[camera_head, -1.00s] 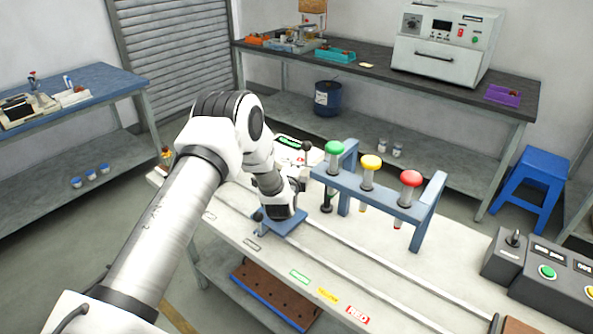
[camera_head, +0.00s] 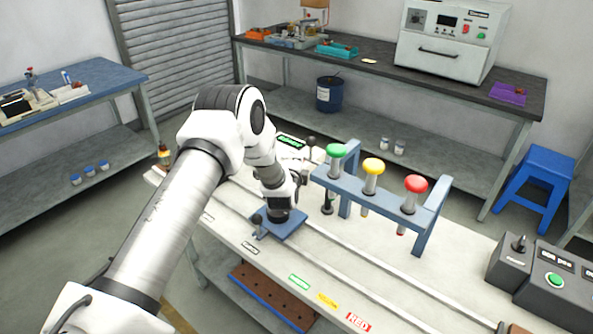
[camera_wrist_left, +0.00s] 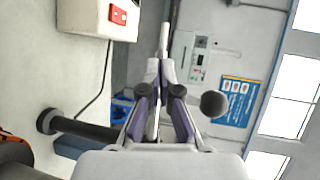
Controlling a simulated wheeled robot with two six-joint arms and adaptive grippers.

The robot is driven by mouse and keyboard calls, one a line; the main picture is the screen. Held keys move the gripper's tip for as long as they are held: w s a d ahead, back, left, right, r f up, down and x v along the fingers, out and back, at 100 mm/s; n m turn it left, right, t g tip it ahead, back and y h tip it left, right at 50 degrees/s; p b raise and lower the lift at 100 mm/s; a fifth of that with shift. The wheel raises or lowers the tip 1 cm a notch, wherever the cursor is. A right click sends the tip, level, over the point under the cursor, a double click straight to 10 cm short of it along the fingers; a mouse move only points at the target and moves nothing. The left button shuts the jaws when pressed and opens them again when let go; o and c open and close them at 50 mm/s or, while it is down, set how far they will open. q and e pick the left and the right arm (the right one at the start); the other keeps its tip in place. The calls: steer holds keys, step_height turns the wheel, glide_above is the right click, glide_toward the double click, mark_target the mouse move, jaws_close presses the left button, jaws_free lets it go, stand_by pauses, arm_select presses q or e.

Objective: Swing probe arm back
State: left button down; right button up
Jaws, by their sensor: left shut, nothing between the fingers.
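My left gripper is shut and empty; its closed fingers show in the left wrist view (camera_wrist_left: 164,60). In the head view its fingers are mostly hidden behind my wrist, above the blue carriage plate (camera_head: 290,224) on the bench rails. A lever with a dark ball knob (camera_head: 310,141) stands behind my wrist, next to the white instrument with a green display (camera_head: 291,141). In the wrist view a dark ball (camera_wrist_left: 213,104) is just right of the fingers, apart from them in the picture. I cannot tell surely which part is the probe arm. My right gripper is out of view.
A blue stand (camera_head: 375,195) with green, yellow and red knobs is close to the right of my wrist. A control box with a joystick (camera_head: 511,262) sits at the bench's right end. A white instrument with a red switch (camera_wrist_left: 97,18) shows in the wrist view.

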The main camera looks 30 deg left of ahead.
arm_select(q)
steer(key=shift+r, duration=0.1)
steer(key=v, duration=1.2)
